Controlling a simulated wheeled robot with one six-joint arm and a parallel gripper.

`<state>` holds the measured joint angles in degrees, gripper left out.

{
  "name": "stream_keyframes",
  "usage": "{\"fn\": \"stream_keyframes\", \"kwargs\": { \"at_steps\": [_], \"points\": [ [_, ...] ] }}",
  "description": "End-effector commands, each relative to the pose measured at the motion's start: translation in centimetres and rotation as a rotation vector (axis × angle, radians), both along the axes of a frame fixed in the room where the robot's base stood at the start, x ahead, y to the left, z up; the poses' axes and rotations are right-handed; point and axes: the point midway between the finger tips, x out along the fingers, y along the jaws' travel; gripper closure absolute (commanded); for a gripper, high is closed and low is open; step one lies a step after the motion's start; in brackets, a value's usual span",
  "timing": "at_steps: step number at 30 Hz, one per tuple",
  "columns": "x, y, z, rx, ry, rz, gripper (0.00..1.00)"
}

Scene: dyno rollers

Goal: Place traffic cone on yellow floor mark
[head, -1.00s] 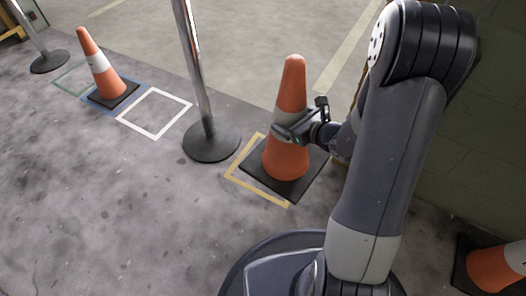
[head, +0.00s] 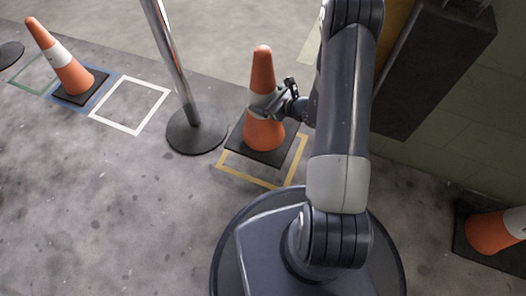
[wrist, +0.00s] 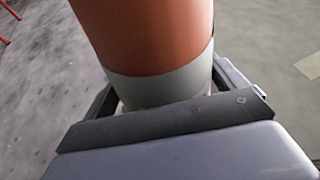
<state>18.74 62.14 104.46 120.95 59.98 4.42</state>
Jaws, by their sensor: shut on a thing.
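My gripper (head: 268,108) is shut around the middle of an orange traffic cone (head: 264,68) with a grey-white band and a square black base. The cone is upright. Its base covers the far part of the yellow floor mark (head: 246,177) and reaches past it at the far left. The mark's near edge and right side show clear of the base. I cannot tell whether the base touches the floor. In the wrist view, the cone (wrist: 150,35) fills the upper middle between the fingers (wrist: 165,92), and its base is hidden.
A metal post on a round base (head: 196,132) stands close left of the held cone. Further left are a white floor mark (head: 152,116) and a second cone (head: 62,65) on a blue mark. Another cone (head: 489,232) is at the lower right, near a dark wall.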

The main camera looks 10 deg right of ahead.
Motion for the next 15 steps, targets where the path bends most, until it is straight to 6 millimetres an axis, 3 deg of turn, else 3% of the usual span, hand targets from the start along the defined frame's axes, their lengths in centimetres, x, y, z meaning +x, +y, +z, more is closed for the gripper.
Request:
{"fn": "stream_keyframes", "kwargs": {
  "at_steps": [15],
  "points": [
    [0.2,0.0,-4.9,0.007,-0.01,0.024,0.79]
  ]
}}
